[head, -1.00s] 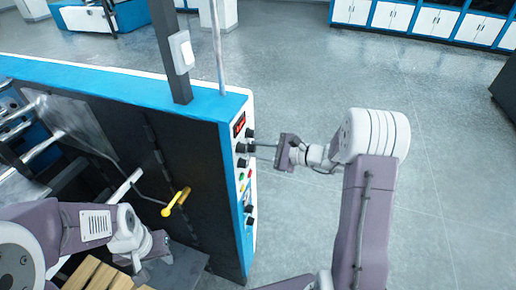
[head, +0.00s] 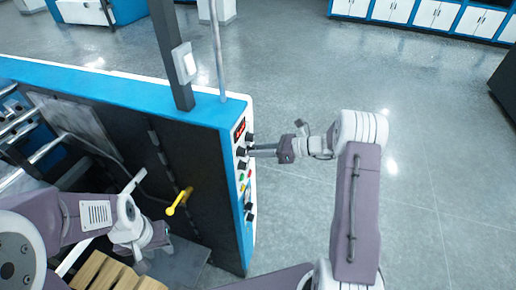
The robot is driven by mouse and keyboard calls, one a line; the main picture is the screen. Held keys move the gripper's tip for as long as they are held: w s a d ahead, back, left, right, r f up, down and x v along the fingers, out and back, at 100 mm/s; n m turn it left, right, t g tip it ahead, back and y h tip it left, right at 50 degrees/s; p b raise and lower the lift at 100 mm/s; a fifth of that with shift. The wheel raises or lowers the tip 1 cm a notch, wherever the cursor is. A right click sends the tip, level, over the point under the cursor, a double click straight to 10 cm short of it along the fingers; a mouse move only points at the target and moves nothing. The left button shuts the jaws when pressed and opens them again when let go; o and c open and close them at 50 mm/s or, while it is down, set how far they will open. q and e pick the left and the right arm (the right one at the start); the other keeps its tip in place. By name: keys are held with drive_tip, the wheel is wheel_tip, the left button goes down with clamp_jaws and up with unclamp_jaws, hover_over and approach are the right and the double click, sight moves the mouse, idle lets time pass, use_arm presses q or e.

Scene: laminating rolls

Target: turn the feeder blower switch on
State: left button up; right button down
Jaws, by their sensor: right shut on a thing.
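The control panel (head: 243,185) is on the narrow white end face of the blue and black machine. It has a red display (head: 239,130), several black knobs and small coloured buttons. Labels are too small to read, so I cannot tell which control is the feeder blower switch. My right gripper (head: 252,152) reaches in from the right and is shut on a black knob (head: 242,152) just below the display, its fingertips partly hiding it. My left gripper (head: 150,242) is at lower left, in front of the machine's dark side, away from the panel; its jaws are unclear.
A yellow handle (head: 178,201) sticks out from the dark machine side near my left gripper. A grey post with a white box (head: 184,62) rises from the machine top. Wooden slats (head: 100,272) lie at the bottom left. The floor right of the panel is clear.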

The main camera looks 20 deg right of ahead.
drive_tip(key=shift+f+m+g, duration=0.1)
drive_tip(key=shift+m+g, duration=0.2)
idle(0.4)
drive_tip(key=c, duration=1.1)
unclamp_jaws()
drive_tip(key=shift+c, duration=0.2)
drive_tip(key=b+v, duration=0.4)
drive_tip(key=v, duration=0.5)
drive_tip(key=shift+f, duration=0.1)
